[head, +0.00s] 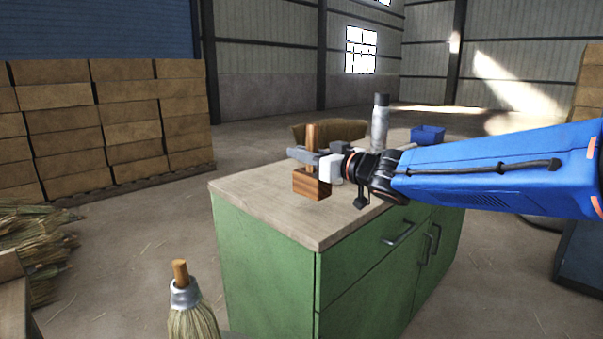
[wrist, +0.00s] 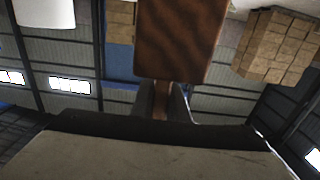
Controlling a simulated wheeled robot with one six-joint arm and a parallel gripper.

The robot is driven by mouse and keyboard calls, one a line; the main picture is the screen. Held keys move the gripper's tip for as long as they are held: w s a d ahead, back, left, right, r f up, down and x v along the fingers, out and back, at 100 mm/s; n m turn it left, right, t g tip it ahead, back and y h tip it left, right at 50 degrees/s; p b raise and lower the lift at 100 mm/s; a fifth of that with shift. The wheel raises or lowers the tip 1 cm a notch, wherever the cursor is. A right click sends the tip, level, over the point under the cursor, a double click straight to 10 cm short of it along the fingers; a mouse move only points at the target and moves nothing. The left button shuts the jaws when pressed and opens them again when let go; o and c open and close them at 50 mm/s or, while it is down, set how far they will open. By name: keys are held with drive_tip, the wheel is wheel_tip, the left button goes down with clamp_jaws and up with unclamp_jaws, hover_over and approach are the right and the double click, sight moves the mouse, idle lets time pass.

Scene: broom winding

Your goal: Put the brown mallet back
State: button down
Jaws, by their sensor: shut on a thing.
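The brown mallet has a reddish-brown block head (head: 312,184) at the bottom and a light wooden handle (head: 310,135) pointing up. My gripper (head: 308,157) reaches in from the right and is shut around the handle just above the head. The mallet is upright over the left part of the green cabinet's wooden top (head: 265,202). I cannot tell how far it is above that top. In the wrist view, the mallet head (wrist: 180,40) fills the upper middle, and the handle (wrist: 162,100) runs between the two fingers. No separate holder for the mallet is clear.
A straw broom (head: 190,310) stands front left. Stacked brown blocks (head: 130,115) line the left. The cabinet top's front left is bare.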

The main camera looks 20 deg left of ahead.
sight(302, 169)
drive_tip(key=shift+f, duration=2.05)
drive_tip(key=c, duration=1.7)
unclamp_jaws()
drive_tip(key=shift+f, duration=0.1)
drive_tip(key=v, duration=1.2)
drive_tip(key=shift+d, duration=0.15)
